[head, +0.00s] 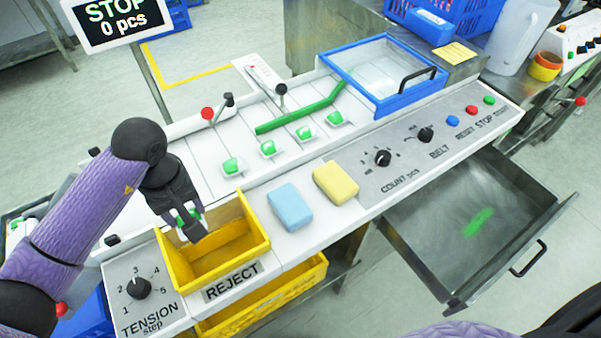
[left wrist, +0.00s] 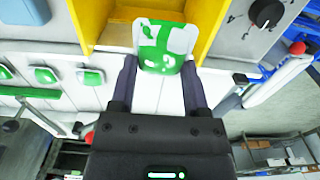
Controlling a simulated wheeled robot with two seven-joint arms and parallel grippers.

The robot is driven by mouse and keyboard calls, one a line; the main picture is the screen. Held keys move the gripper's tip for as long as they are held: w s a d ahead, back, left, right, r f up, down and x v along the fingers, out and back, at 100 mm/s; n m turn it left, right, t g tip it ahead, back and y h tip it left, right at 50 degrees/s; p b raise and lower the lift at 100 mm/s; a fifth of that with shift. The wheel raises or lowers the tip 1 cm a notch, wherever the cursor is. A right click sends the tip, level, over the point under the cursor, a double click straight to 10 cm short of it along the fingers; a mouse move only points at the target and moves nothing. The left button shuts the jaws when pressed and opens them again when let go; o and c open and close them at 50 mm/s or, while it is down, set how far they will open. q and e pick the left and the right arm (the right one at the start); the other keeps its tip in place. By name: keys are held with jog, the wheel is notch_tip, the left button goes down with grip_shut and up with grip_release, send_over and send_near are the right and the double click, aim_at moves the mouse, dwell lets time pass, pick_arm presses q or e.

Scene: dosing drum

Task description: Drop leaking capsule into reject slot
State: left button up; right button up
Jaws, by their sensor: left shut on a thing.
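My left gripper (head: 187,212) is over the yellow reject slot (head: 262,244), at its left back part. It is shut on a capsule (left wrist: 163,46), which is white with green smears in the left wrist view. In the head view the gripper's fingers cover most of that capsule. The slot's yellow wall also shows in the left wrist view (left wrist: 92,20), beyond the held capsule. The slot is an open box above a REJECT label (head: 232,283). Its visible floor looks empty. My right gripper is not in view.
Several green-and-white capsules (head: 233,167) sit in cups on the white belt behind the slot. A blue sponge (head: 290,206) and a yellow sponge (head: 336,183) lie right of it. A tension knob (head: 140,287) is at left. An open metal drawer (head: 440,240) juts out at right.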

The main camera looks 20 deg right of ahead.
pick_arm(q)
jog(key=o, duration=1.3)
notch_tip(320, 180, up, 10)
jog(key=shift+p, duration=0.7)
